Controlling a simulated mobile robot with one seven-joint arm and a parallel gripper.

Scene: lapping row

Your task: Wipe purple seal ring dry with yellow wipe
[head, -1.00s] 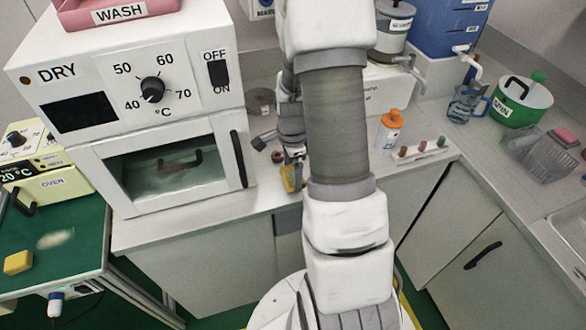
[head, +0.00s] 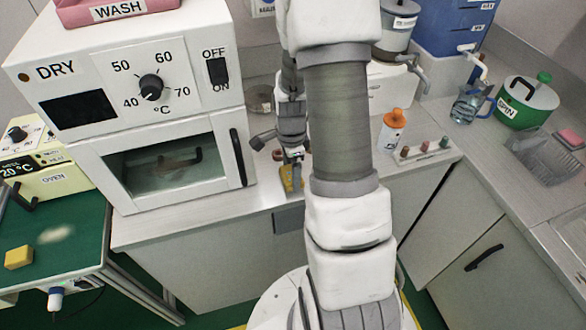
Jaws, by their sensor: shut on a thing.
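The yellow wipe (head: 289,181) shows as a small yellow patch at the front edge of the grey counter, left of my arm. My gripper (head: 293,163) is right above it, pointing down, and is shut on it. The fingertips are small and partly hidden, so the exact grip is hard to see. A small dark brownish ring (head: 277,155) lies on the counter just left of my gripper. Its colour is too unclear to call it purple. I cannot make out a purple seal ring, and whether one is under the wipe is hidden.
The white DRY oven (head: 160,165), its door closed, stands close left of my gripper. An orange-capped bottle (head: 391,130) and a rack of coloured pegs (head: 424,151) stand to the right. A yellow block (head: 18,257) lies on the green bench (head: 70,275).

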